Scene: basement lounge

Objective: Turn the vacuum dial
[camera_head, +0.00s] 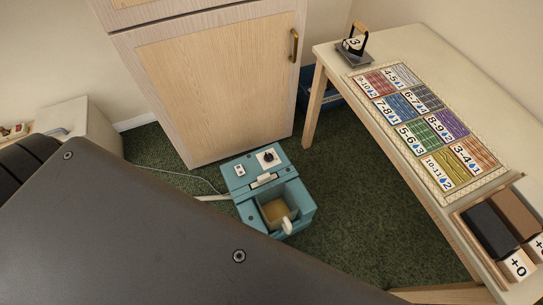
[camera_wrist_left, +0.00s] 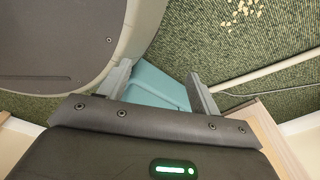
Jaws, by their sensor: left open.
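The vacuum is a teal boxy machine (camera_head: 243,188) on the green carpet in front of a wooden cabinet. Its dial (camera_head: 268,157) is a dark round knob on a white plate on the top. A small white switch plate (camera_head: 240,170) sits left of the dial. My left gripper (camera_wrist_left: 160,78) shows in the left wrist view with its two fingers apart and nothing held between them. A teal surface (camera_wrist_left: 155,84), seemingly part of the vacuum, shows beyond the fingers; the dial is not visible there. My right gripper is not in view.
A wooden cabinet (camera_head: 215,85) stands behind the vacuum. A table (camera_head: 420,50) with a mat of cards and a tray is on the right. A thin cord and a white tube (camera_head: 212,198) lie left of the vacuum. Pale crumbs (camera_wrist_left: 242,12) lie on the carpet.

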